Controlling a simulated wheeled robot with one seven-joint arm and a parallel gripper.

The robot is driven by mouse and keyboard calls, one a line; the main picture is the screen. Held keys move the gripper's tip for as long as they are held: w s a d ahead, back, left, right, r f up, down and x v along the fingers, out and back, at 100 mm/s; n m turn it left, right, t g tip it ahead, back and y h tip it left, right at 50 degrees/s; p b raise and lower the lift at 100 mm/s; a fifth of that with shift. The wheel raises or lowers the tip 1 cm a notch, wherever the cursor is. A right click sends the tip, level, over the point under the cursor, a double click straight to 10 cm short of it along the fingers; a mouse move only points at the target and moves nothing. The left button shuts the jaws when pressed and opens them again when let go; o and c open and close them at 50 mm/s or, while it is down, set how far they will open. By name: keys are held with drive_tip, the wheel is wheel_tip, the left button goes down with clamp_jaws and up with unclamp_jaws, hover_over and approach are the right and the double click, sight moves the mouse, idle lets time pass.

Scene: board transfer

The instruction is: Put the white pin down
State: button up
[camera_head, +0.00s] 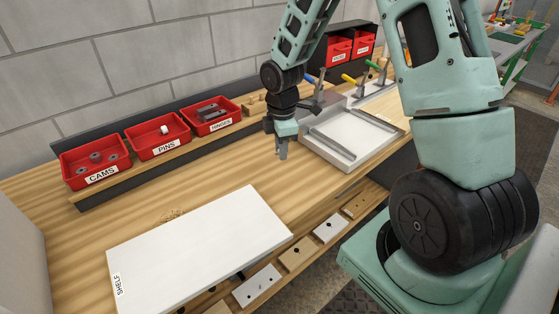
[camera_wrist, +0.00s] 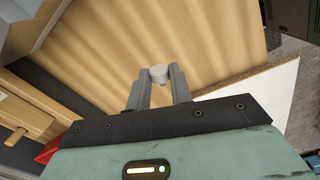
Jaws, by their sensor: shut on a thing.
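My gripper (camera_head: 281,150) is over the wooden bench, between the red bins and the clamp fixture, with its fingers pointing down. In the wrist view its fingers (camera_wrist: 160,88) are shut on the white pin (camera_wrist: 159,72), a short pale cylinder whose round end shows between the fingertips. Bare wood lies beyond the pin; I cannot tell how high the pin is above it. In the head view the fingers hide the held pin. Another white pin-like piece (camera_head: 165,129) lies in the red PINS bin (camera_head: 158,148).
The CAMS bin (camera_head: 85,180) and a third red bin (camera_head: 213,126) flank the PINS bin. A white SHELF board (camera_head: 200,245) lies on the bench (camera_head: 60,230) at the front. A metal-framed fixture (camera_head: 350,135) with coloured-handled clamps stands right of my gripper.

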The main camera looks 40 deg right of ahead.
sight(281, 170)
drive_tip(key=shift+f, duration=2.35)
drive_tip(key=shift+f, duration=0.1)
drive_tip(key=o, duration=0.9)
